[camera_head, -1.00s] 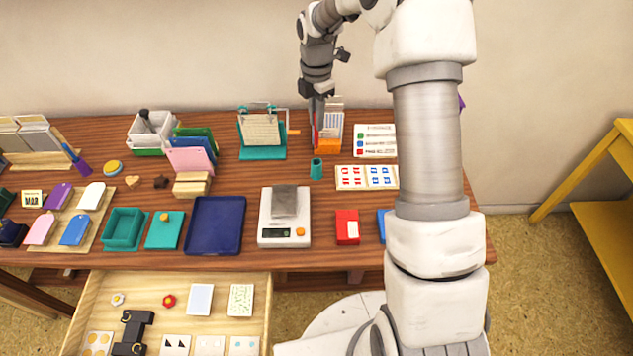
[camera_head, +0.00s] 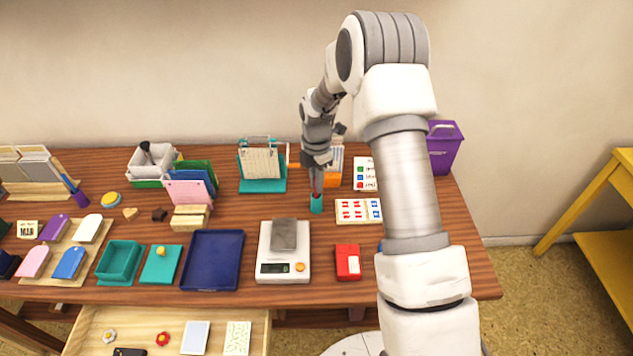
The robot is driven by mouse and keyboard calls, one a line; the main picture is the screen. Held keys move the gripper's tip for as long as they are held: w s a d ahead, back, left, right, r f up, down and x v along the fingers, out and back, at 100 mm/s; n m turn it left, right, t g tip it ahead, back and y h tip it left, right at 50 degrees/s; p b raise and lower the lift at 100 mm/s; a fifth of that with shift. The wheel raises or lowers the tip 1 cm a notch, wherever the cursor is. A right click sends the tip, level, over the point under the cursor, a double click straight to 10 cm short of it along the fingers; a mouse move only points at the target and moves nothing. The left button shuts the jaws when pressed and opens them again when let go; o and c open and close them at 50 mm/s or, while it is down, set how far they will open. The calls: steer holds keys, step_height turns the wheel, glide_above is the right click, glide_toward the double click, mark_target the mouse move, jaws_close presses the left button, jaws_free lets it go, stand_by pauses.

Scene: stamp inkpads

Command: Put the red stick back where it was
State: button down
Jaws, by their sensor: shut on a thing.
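My gripper (camera_head: 317,181) points down at the back middle of the table, right above the small teal cup (camera_head: 316,205). It is shut on the red stick (camera_head: 318,178), of which only a thin part shows between the fingers. The stick is close to upright. Its lower end is at the cup's mouth; I cannot tell whether it is inside the cup or just over it.
Behind my gripper stands an orange holder (camera_head: 332,181) with cards. A teal card stand (camera_head: 262,185) is to the left. A sheet with red and blue marks (camera_head: 358,211) lies to the right. A scale (camera_head: 283,265) and red box (camera_head: 348,262) are in front.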

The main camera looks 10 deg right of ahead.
steer(key=shift+f, duration=0.1)
steer(key=c, duration=0.9)
jaws_free()
steer(key=shift+o, duration=0.2)
steer(key=s+r+m+t, duration=0.1)
steer(key=s+r+m, duration=0.15)
steer(key=r, duration=0.85)
steer(key=s+r+m, duration=0.2)
steer(key=s+r, duration=0.1)
steer(key=r, duration=0.8)
steer(key=s+r+m+t, duration=0.2)
steer(key=s+r+m, duration=0.35)
steer(key=s, duration=0.25)
steer(key=s+r+m+t, duration=0.1)
steer(key=s+r+m, duration=0.3)
steer(key=s+m, duration=0.3)
steer(key=s+m+t, duration=0.1)
steer(key=s+m, duration=0.5)
steer(key=s, duration=0.4)
steer(key=shift+s+f+t+p, duration=0.3)
steer(key=shift+s+f+p, duration=0.05)
steer(key=shift+s+f, duration=0.05)
